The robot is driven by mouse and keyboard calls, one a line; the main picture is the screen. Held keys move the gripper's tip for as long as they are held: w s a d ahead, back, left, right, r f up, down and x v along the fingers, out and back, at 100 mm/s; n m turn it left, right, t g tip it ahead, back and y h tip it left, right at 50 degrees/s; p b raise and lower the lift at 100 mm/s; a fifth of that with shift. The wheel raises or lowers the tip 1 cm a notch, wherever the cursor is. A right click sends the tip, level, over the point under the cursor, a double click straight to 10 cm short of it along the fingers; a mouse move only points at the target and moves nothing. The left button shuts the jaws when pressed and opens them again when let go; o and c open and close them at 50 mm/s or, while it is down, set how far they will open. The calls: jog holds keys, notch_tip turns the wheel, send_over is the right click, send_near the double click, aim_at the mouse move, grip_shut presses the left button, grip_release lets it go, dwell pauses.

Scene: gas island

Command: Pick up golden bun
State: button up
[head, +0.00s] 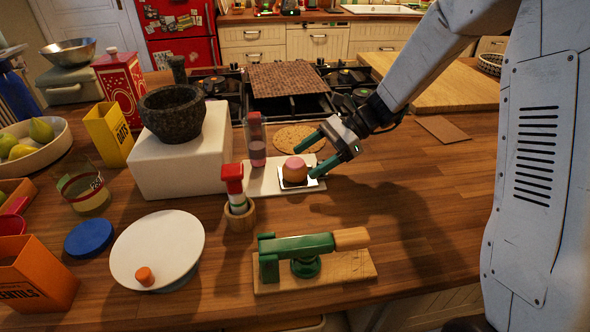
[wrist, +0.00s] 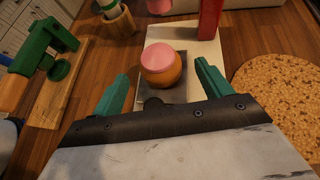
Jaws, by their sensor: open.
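The golden bun (head: 295,170) is a small round golden-orange piece with a pink top. It sits on a small dark square plate (head: 309,183) on a pale board (head: 258,179). In the wrist view the bun (wrist: 161,64) is just ahead of my gripper, centred between the fingers. My gripper (head: 318,149) has green fingers that are spread open and empty, to the right of the bun in the head view. In the wrist view my gripper (wrist: 161,80) shows one finger on each side, with the bun slightly beyond the tips.
A red-topped piece in a wooden cup (head: 238,212) stands to the left. A green press (head: 300,255) is in front. A cork mat (head: 298,137) lies behind.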

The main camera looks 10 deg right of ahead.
aim_at(301, 162)
jog(key=x, duration=0.3)
jog(key=shift+a+f, duration=0.1)
jog(key=shift+f, duration=0.05)
jog(key=c, duration=1.1)
